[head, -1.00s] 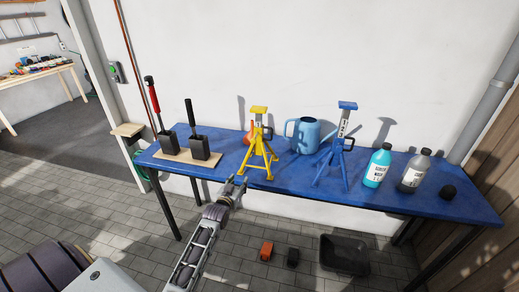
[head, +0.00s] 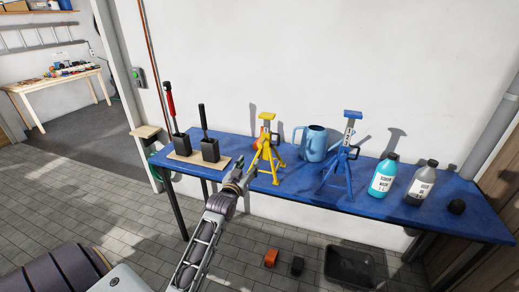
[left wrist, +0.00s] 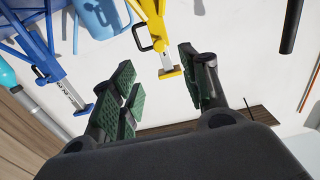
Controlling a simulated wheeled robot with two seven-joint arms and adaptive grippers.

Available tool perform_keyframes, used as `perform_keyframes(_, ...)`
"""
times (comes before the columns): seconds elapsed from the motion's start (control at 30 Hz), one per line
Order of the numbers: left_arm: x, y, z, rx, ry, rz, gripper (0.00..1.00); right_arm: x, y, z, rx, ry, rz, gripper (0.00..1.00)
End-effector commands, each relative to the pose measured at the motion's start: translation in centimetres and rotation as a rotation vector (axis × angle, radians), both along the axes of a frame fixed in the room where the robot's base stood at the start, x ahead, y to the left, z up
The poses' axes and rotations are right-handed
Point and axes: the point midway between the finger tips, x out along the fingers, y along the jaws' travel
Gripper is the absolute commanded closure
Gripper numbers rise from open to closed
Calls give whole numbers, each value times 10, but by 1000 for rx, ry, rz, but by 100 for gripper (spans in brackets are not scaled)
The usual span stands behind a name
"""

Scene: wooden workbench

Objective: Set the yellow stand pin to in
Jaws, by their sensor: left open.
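The yellow stand (head: 265,158) stands upright on the blue workbench. A dark loop handle (head: 276,138) sticks out on the right of its neck. In the left wrist view the yellow stand (left wrist: 154,10) appears upside down at the top, its dark loop (left wrist: 141,37) on the left of the neck. I cannot tell how deep the pin sits. My left gripper (head: 238,173) is open and empty, left of the stand near the bench's front edge. In the left wrist view its green-padded fingers (left wrist: 158,72) are spread, with the stand's head seen between them. My right gripper is not in view.
A blue stand (head: 338,160) and a blue watering can (head: 313,142) stand right of the yellow stand. An orange thing (head: 258,143) is partly hidden behind it. Two black holders with handles (head: 210,150) stand on a board at left. Bottles (head: 383,176) stand at right.

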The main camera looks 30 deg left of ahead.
Motion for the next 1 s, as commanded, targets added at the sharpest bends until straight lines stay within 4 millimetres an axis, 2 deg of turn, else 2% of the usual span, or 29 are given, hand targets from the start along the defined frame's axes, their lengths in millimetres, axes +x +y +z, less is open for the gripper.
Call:
perform_keyframes(0.37, 10, 2, 0, 0, -2, 0, 55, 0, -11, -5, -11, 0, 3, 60)
perform_keyframes(1.0, 55, 13, -1, 0, -1, 0, 55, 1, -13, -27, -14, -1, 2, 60)
